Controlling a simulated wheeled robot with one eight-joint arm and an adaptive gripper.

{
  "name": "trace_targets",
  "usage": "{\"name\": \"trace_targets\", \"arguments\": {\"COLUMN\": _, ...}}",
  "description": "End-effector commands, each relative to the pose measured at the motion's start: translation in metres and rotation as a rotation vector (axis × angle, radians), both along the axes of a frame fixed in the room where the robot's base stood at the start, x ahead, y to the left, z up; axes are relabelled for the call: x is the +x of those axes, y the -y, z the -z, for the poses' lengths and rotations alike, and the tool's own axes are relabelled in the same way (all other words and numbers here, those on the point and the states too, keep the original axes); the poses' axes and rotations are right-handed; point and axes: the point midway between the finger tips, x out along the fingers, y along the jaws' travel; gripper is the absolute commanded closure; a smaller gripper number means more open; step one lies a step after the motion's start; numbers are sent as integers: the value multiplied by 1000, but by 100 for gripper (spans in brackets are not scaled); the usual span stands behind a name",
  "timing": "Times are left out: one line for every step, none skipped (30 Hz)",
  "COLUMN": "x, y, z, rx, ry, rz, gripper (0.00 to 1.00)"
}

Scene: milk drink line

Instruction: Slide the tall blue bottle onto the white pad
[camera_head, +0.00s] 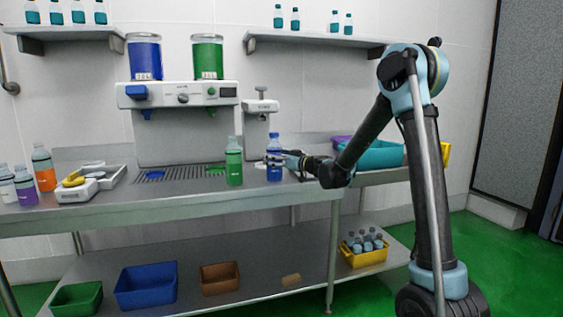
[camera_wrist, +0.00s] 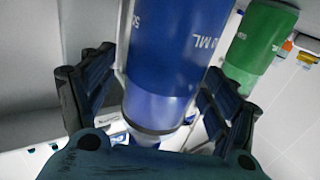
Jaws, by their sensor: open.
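The tall blue bottle (camera_head: 274,160) stands upright on the steel counter, right of the green bottle. My gripper (camera_head: 286,158) is at the bottle's right side, at about mid-height. In the wrist view the blue bottle (camera_wrist: 176,55) fills the space between the two spread fingers of my gripper (camera_wrist: 155,98). The fingers lie to either side of it, and a gap shows at the right finger. I cannot tell whether the left finger touches it. I cannot make out the white pad for sure in either view.
The green bottle (camera_head: 234,162) stands close on the left; it also shows in the wrist view (camera_wrist: 262,42). A grey-white press (camera_head: 258,122) stands behind the blue bottle. The dispenser (camera_head: 180,95) is further left. A teal bin (camera_head: 372,155) is at the right.

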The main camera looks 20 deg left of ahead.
Motion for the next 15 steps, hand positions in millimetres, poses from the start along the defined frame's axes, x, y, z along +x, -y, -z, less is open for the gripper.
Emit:
{"name": "trace_targets", "arguments": {"x": 1, "y": -2, "z": 0, "rx": 0, "ry": 0, "rz": 0, "gripper": 20}}
{"name": "trace_targets", "arguments": {"x": 1, "y": -3, "z": 0, "rx": 0, "ry": 0, "rz": 0, "gripper": 20}}
{"name": "trace_targets", "arguments": {"x": 1, "y": -3, "z": 0, "rx": 0, "ry": 0, "rz": 0, "gripper": 20}}
{"name": "trace_targets", "arguments": {"x": 2, "y": -3, "z": 0, "rx": 0, "ry": 0, "rz": 0, "gripper": 20}}
{"name": "trace_targets", "arguments": {"x": 2, "y": -4, "z": 0, "rx": 0, "ry": 0, "rz": 0, "gripper": 20}}
{"name": "trace_targets", "arguments": {"x": 2, "y": -3, "z": 0, "rx": 0, "ry": 0, "rz": 0, "gripper": 20}}
{"name": "trace_targets", "arguments": {"x": 2, "y": -3, "z": 0, "rx": 0, "ry": 0, "rz": 0, "gripper": 20}}
{"name": "trace_targets", "arguments": {"x": 2, "y": -3, "z": 0, "rx": 0, "ry": 0, "rz": 0, "gripper": 20}}
{"name": "trace_targets", "arguments": {"x": 2, "y": -3, "z": 0, "rx": 0, "ry": 0, "rz": 0, "gripper": 20}}
{"name": "trace_targets", "arguments": {"x": 2, "y": -3, "z": 0, "rx": 0, "ry": 0, "rz": 0, "gripper": 20}}
{"name": "trace_targets", "arguments": {"x": 2, "y": -3, "z": 0, "rx": 0, "ry": 0, "rz": 0, "gripper": 22}}
{"name": "trace_targets", "arguments": {"x": 2, "y": -3, "z": 0, "rx": 0, "ry": 0, "rz": 0, "gripper": 31}}
{"name": "trace_targets", "arguments": {"x": 2, "y": -3, "z": 0, "rx": 0, "ry": 0, "rz": 0, "gripper": 38}}
{"name": "trace_targets", "arguments": {"x": 2, "y": -3, "z": 0, "rx": 0, "ry": 0, "rz": 0, "gripper": 45}}
{"name": "trace_targets", "arguments": {"x": 2, "y": -3, "z": 0, "rx": 0, "ry": 0, "rz": 0, "gripper": 54}}
